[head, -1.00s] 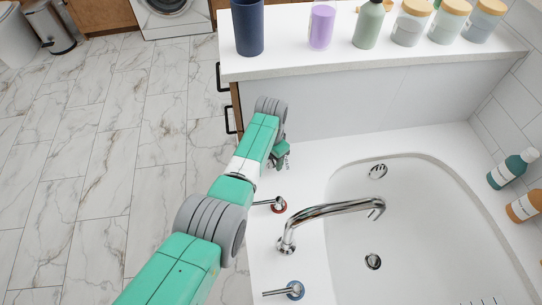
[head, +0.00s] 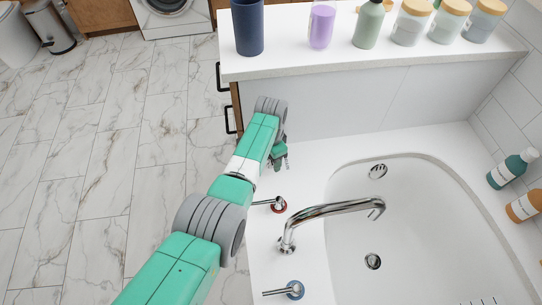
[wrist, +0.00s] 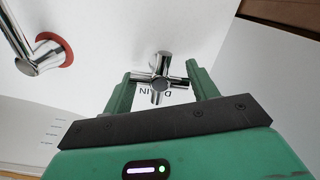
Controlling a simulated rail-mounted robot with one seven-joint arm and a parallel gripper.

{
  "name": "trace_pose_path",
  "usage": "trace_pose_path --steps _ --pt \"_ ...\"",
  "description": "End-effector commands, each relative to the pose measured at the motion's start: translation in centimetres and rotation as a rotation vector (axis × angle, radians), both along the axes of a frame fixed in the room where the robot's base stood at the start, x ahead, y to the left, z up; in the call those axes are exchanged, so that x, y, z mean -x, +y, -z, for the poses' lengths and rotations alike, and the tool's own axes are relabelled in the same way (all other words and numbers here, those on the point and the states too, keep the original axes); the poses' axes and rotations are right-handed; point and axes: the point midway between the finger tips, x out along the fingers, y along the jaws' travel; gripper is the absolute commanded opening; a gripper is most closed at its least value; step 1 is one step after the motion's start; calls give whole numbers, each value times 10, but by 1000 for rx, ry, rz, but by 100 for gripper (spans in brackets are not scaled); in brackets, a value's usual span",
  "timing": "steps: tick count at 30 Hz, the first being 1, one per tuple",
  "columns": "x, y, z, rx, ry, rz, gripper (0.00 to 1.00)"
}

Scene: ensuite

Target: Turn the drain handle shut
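The drain handle (wrist: 159,80) is a chrome cross-shaped knob on the white tub deck in the wrist view. Part of the word "DRAIN" shows on the deck beside it. My gripper (wrist: 163,72) is open, with its green fingers on either side of the handle. The fingers look close to the cross arms, but I cannot tell if they touch. In the head view my gripper (head: 280,157) is low over the deck at the tub's far left, and the handle is largely hidden by it.
The white tub (head: 430,235) is to the right. A counter (head: 290,65) with bottles and jars rises behind.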

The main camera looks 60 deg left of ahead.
Motion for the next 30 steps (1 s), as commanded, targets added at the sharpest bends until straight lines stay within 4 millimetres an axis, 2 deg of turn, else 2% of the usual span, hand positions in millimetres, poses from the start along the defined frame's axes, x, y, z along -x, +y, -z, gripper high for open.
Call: trace_pose_path --steps 1,3,11,21,25,30 --pt "0 0 1 0 1 1 68" --pt "0 0 1 0 1 1 79" --pt "0 0 -2 0 0 0 79" --pt "0 0 -66 0 -1 0 79" --pt "0 -1 -77 0 0 0 79" --pt "0 -1 -78 1 1 0 79"
